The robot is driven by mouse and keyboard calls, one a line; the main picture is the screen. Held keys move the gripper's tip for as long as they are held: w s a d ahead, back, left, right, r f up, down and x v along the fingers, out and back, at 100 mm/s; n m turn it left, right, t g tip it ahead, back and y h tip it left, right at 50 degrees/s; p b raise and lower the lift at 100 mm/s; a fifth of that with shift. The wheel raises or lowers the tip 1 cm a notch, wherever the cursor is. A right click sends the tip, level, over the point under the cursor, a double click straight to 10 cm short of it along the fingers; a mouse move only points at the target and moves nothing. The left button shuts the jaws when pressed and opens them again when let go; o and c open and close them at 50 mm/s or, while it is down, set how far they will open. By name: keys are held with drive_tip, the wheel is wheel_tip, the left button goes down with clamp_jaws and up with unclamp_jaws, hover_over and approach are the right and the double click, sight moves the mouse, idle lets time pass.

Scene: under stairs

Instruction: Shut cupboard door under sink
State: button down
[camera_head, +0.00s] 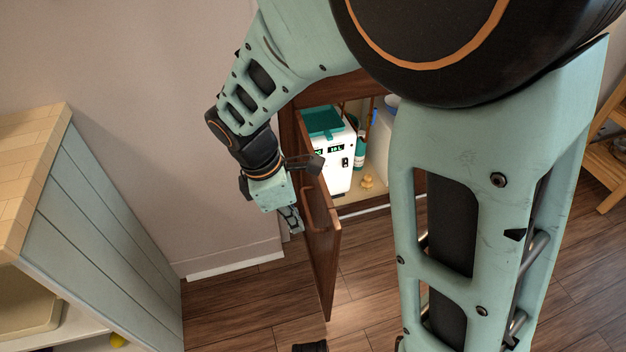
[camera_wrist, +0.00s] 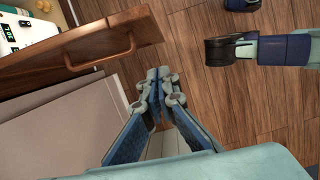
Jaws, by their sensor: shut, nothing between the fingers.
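The brown wooden cupboard door (camera_head: 318,240) stands swung wide open on its left-side hinges in the head view. The cupboard's inside shows to its right. The door (camera_wrist: 60,58) also crosses the upper left of the wrist view, with a bar handle (camera_wrist: 100,55) on its outer face. My gripper (camera_head: 292,222) is on the left, outer side of the door, near its handle. My arm hides the cupboard's right part and any sink.
A white box with a green lid (camera_head: 338,150), a teal bottle (camera_head: 360,152) and a small yellow item (camera_head: 367,182) stand inside the cupboard. A pale blue cabinet (camera_head: 90,225) is at the left. Wooden shelves (camera_head: 605,150) stand at the right. The wooden floor before the door is mostly clear.

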drive_tip(key=w+d+f+b, duration=0.1)
drive_tip(key=d+f+b, duration=0.3)
drive_tip(key=f, duration=0.5)
drive_tip(key=shift+w+d+f+b, duration=0.15)
drive_tip(key=shift+d+f+b, duration=0.15)
drive_tip(key=shift+d, duration=0.9)
drive_tip(key=shift+d, duration=0.15)
